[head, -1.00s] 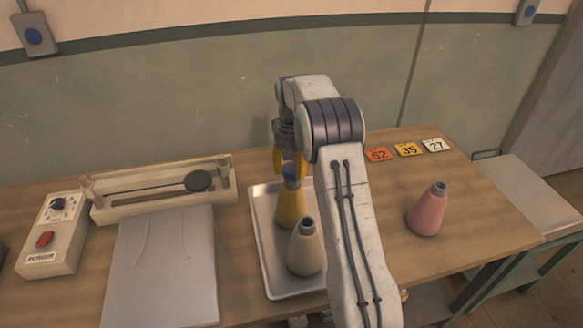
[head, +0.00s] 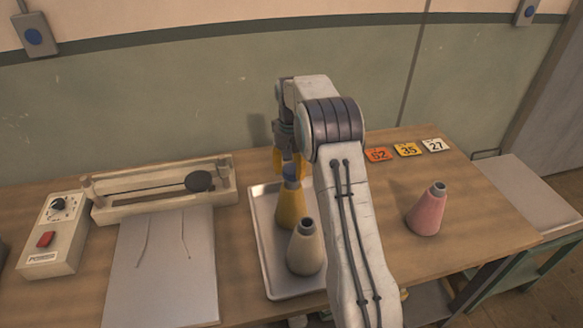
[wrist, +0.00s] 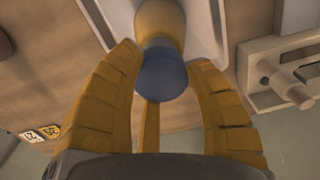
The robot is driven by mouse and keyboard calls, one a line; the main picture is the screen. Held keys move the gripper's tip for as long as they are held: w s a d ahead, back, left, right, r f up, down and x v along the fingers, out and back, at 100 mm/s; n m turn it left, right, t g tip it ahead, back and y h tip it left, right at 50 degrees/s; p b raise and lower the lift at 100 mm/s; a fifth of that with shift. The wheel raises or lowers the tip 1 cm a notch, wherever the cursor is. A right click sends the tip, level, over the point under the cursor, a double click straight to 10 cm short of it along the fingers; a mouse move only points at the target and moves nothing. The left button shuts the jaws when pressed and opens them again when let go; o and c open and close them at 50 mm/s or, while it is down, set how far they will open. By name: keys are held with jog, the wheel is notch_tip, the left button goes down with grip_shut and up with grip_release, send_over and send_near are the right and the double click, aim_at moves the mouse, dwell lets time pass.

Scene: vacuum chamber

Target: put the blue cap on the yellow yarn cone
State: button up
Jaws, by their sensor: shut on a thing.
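The yellow yarn cone (head: 290,208) stands upright on the metal tray (head: 262,240). The blue cap (head: 291,172) is at the cone's tip, in line with it; I cannot tell whether it is fully seated. My gripper (head: 289,163) is above the cone with its yellow fingers pointing down, shut on the cap. In the wrist view the cap (wrist: 161,75) lies between the fingertips (wrist: 163,62), with the cone (wrist: 160,20) just beyond it. My arm hides part of the tray's right side.
A cream cone (head: 306,248) stands on the tray close in front of the yellow one. A pink cone (head: 427,209) stands on the table to the right. Number cards (head: 408,149) lie at the back right. A long instrument (head: 165,190) and a power box (head: 55,235) are at left.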

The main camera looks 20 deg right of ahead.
jog(key=shift+f, duration=0.2)
dwell(0.3)
jog(key=shift+f+b, duration=1)
jog(key=shift+f, duration=0.4)
jog(key=o, duration=0.9)
jog(key=shift+r, duration=0.1)
notch_tip(320, 180, up, 11)
jog(key=shift+r, duration=0.45)
